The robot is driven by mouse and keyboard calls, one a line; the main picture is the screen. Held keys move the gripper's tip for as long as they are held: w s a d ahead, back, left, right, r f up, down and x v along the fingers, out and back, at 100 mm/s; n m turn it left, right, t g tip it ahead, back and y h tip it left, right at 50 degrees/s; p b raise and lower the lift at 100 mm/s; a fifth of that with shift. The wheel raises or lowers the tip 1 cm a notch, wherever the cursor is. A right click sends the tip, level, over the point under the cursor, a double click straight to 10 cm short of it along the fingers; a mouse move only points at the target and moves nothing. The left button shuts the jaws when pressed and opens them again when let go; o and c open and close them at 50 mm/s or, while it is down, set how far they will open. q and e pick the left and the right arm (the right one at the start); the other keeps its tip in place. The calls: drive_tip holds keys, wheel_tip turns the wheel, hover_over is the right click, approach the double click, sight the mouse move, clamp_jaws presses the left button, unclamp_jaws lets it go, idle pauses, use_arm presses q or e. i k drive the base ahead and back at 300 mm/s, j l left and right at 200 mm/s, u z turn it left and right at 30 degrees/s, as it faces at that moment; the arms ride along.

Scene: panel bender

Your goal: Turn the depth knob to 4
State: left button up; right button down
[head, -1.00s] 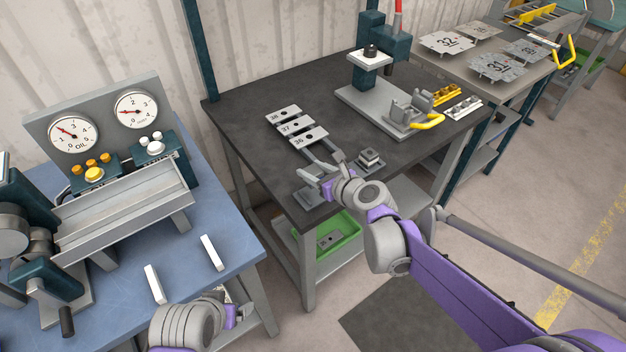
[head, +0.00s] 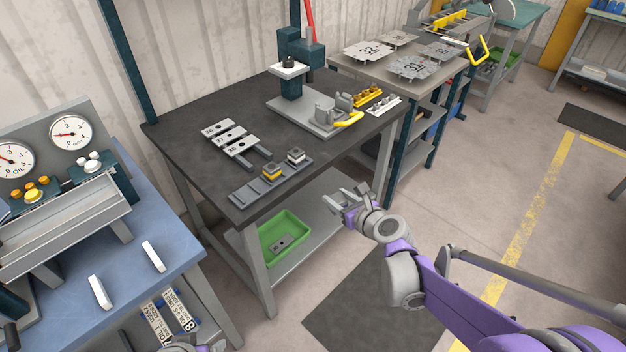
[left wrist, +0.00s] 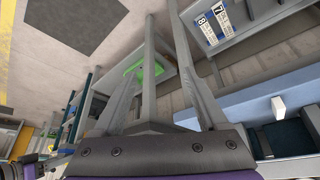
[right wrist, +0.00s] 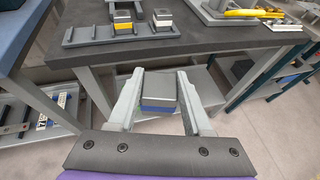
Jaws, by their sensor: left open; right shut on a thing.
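I cannot make out a knob marked as depth. A small press (head: 291,85) with a dark cap (head: 288,62) on top stands at the back of the dark table (head: 190,150); no scale on it is readable. My right gripper (head: 345,200) is in front of that table, clear of its edge. In the right wrist view, my right gripper (right wrist: 160,85) is shut on a grey block with a blue band (right wrist: 158,105). In the left wrist view, my left gripper (left wrist: 160,70) is open and empty; its fingers are not clear in the head view.
A grey holder (head: 242,194) on the table's front edge bears a yellow-banded block (head: 271,172) and a white-banded block (head: 296,156). Numbered plates (head: 228,137) lie behind. A green bin (head: 284,238) is on the lower shelf. The blue bench (head: 160,225) with gauges stands left. Floor to the right is open.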

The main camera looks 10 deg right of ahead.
sight(288, 63)
drive_tip(key=i+l+u, duration=0.1)
drive_tip(key=l, duration=0.25)
drive_tip(key=i+l+u, duration=0.1)
drive_tip(key=l, duration=0.25)
drive_tip(key=i+l+u, duration=0.1)
drive_tip(key=l, duration=0.3)
drive_tip(key=i+l+u, duration=0.15)
drive_tip(key=l, duration=0.2)
drive_tip(key=i+l+u, duration=0.1)
drive_tip(key=i, duration=0.5)
